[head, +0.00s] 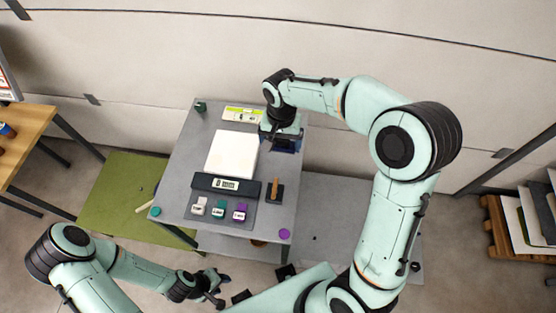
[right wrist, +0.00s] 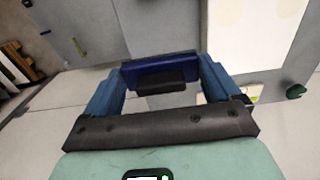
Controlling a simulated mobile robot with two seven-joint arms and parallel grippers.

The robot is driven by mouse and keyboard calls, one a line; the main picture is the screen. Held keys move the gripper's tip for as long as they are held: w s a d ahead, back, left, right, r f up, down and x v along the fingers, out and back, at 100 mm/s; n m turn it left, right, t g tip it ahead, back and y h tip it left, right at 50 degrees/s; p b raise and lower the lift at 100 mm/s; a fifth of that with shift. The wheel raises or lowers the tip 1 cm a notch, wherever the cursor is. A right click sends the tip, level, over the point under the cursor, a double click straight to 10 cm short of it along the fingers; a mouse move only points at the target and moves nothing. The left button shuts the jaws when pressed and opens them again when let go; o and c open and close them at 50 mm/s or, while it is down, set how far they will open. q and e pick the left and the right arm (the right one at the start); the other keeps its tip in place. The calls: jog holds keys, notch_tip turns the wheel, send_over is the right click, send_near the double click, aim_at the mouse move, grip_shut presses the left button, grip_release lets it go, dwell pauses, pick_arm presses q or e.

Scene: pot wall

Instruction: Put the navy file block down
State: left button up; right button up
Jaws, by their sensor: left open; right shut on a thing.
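The navy file block (head: 287,146) is at the far right part of the grey table (head: 177,175), partly hidden under my right gripper (head: 281,136). In the right wrist view the navy block (right wrist: 160,70) sits between the two blue fingers of my right gripper (right wrist: 160,78), which is shut on it. I cannot tell whether the block touches the tabletop or hangs just above it. My left gripper (head: 216,288) is open and empty, low in the head view, in front of the table and away from the block.
A white plate (head: 232,152) with a display bar (head: 228,185) stands left of the block. White, teal and purple labelled pieces sit in front. A wooden-handled tool (head: 275,187) on a dark pad is near the right edge. A yellow-green labelled box (head: 243,114) lies behind.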

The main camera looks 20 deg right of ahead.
aim_at(280, 166)
notch_tip(280, 166, down, 11)
jog(key=shift+w+f, duration=0.1)
dwell(0.3)
jog(key=shift+f+b, duration=0.15)
jog(key=shift+b, duration=0.15)
jog(key=o, duration=0.6)
jog(key=shift+f, duration=0.1)
jog(key=shift+o, duration=0.6)
notch_tip(280, 166, up, 12)
jog(key=shift+f+p, duration=0.1)
jog(key=shift+p, duration=0.35)
jog(key=shift+r, duration=0.35)
